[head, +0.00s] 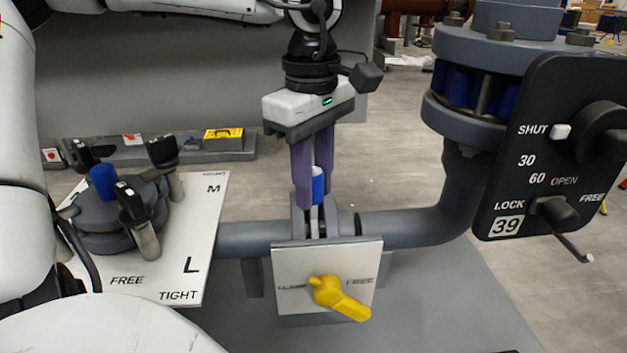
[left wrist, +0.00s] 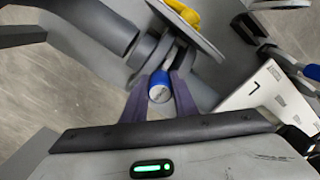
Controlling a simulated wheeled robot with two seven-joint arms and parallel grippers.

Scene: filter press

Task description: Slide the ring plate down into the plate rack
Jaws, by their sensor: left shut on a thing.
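My left gripper (head: 316,200) points down at the middle of the head view. Its purple fingers are shut on a blue grip (head: 318,186), with a pale stem below it. I take this to be the ring plate's handle; the ring itself is hidden. The stem stands upright at the slot of the grey plate rack (head: 301,229) on the pipe; how deep it sits I cannot tell. The left wrist view shows the blue grip (left wrist: 161,88) between the fingers (left wrist: 160,95) at the slot. A yellow lever (head: 340,298) on the rack's front panel points down-right, below FREE.
A white panel (head: 188,262) with a round flange, blue knob and several black clamps stands left. A black panel (head: 540,110) marked 39, with knobs, stands right beside a flanged pipe (head: 450,200). A grey ledge with a yellow label lies behind.

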